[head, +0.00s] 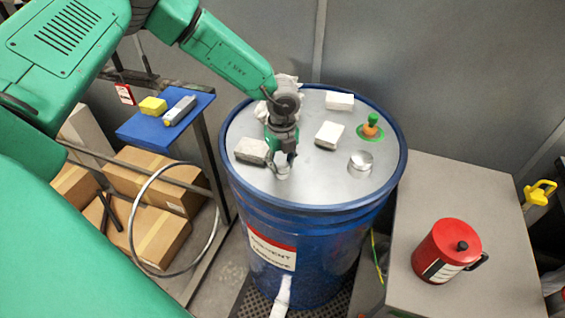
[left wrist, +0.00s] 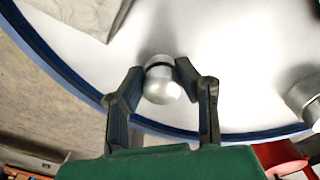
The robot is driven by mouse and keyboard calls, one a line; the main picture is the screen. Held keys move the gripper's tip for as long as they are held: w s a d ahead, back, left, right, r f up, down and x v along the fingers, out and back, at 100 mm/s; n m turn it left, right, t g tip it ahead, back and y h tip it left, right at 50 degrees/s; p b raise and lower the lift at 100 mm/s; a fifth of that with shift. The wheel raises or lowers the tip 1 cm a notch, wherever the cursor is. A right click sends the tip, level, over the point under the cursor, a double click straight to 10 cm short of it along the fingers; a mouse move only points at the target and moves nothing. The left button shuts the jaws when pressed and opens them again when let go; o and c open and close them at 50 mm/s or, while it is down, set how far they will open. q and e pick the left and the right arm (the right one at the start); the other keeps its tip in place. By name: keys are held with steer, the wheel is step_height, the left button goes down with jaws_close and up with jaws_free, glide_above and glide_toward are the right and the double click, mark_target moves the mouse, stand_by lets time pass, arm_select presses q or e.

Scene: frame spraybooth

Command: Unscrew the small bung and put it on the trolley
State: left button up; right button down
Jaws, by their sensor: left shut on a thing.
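A blue drum with a grey lid (head: 262,124) stands in the middle of the head view. The small bung (head: 283,173), a short silvery cylinder, is at the lid's near left edge. My left gripper (head: 281,158) comes down over it from above. In the left wrist view the small bung (left wrist: 161,84) is between the two fingertips, and the left gripper (left wrist: 158,78) is shut on it. Whether its thread is still in the lid is hidden. A blue-topped stand (head: 140,126) at the left looks like the trolley. My right gripper is not in view.
A larger silvery bung (head: 360,163), several pale blocks (head: 329,135) and a green-and-orange fitting (head: 370,128) are on the lid. A yellow block (head: 153,106) and a grey item (head: 180,110) lie on the blue top. A red can (head: 446,251) stands on a grey table (head: 421,195) at right.

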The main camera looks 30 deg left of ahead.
arm_select(q)
steer(key=n, duration=0.4)
steer(key=shift+s+a+n, duration=0.1)
steer(key=shift+s+n, duration=0.1)
steer(key=shift+n, duration=0.1)
steer(key=o, duration=0.8)
